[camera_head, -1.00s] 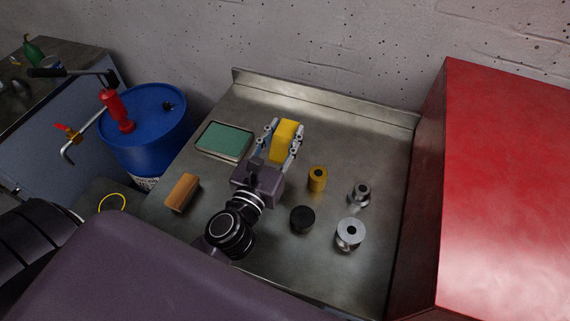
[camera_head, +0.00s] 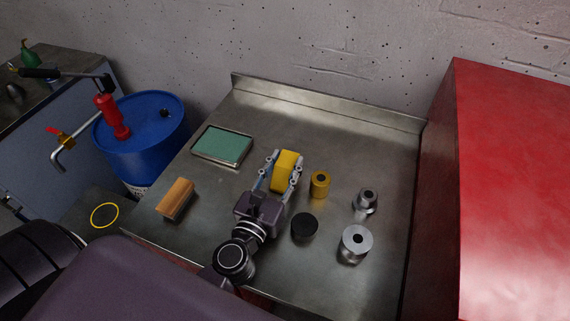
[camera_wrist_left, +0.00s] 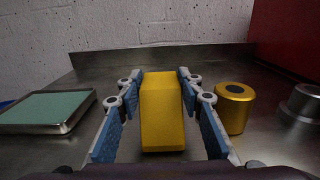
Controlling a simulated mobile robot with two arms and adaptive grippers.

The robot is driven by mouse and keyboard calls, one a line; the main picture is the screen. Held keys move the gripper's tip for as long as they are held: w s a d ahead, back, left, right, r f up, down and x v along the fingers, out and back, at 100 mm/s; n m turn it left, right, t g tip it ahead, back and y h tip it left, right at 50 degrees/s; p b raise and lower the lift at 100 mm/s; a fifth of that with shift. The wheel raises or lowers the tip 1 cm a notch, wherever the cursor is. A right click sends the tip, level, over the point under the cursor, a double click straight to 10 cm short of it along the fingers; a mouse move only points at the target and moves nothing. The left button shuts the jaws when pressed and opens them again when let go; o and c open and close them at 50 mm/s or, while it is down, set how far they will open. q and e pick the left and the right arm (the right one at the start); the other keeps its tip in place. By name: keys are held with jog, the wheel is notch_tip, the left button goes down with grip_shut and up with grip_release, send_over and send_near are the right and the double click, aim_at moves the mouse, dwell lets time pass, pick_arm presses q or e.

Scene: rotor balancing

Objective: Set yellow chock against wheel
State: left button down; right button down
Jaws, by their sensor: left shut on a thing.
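My left gripper (camera_head: 285,158) is shut on a yellow block-shaped chock (camera_head: 285,175) over the middle of the metal bench. In the left wrist view the chock (camera_wrist_left: 162,115) stands upright between the blue finger pads. The frames do not settle whether its underside touches the bench. A yellow cylinder (camera_head: 320,184) stands just to the right of the chock, apart from it. I cannot make out any wheel for certain. My right gripper is not in view.
The bench (camera_head: 305,120) bears a tray with a green pad (camera_head: 222,146), a wooden block (camera_head: 176,199), a black disc (camera_head: 304,227) and two silver parts (camera_head: 355,243), (camera_head: 366,200). A red cabinet (camera_head: 500,190) borders the right. The back of the bench is clear.

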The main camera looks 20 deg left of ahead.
pick_arm(q)
jog(key=shift+f, duration=0.15)
jog(key=c, duration=1.3)
grip_release()
